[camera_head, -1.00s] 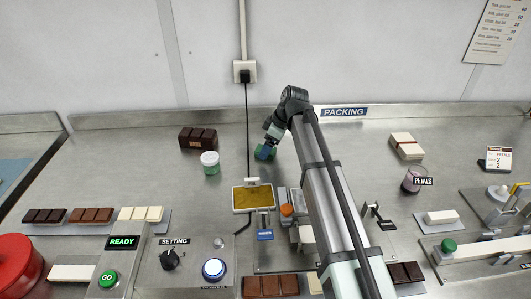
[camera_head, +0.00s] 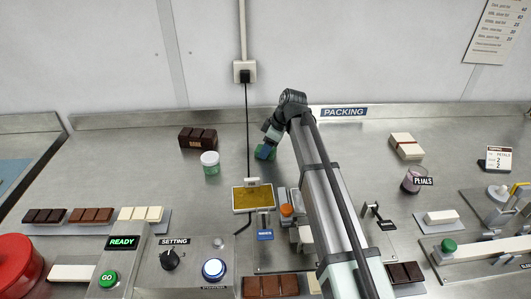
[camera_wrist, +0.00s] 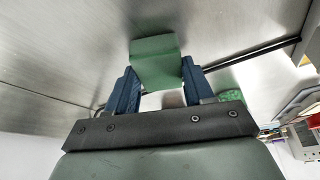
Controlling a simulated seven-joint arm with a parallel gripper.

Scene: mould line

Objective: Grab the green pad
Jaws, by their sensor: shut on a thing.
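The green pad (camera_wrist: 156,62) is a pale green block between the two blue fingers of my gripper (camera_wrist: 158,82) in the wrist view. The fingers are shut on its sides. In the head view my gripper (camera_head: 265,152) is low at the back of the steel counter, and the green pad (camera_head: 272,154) shows only in part behind the fingers. I cannot tell whether the pad touches the counter.
A white-lidded jar with green contents (camera_head: 210,163) stands just left of my gripper. A dark chocolate block (camera_head: 198,138) lies further left. A gold-topped plate (camera_head: 252,198) with a black cable is in front. The counter right of my arm is partly clear.

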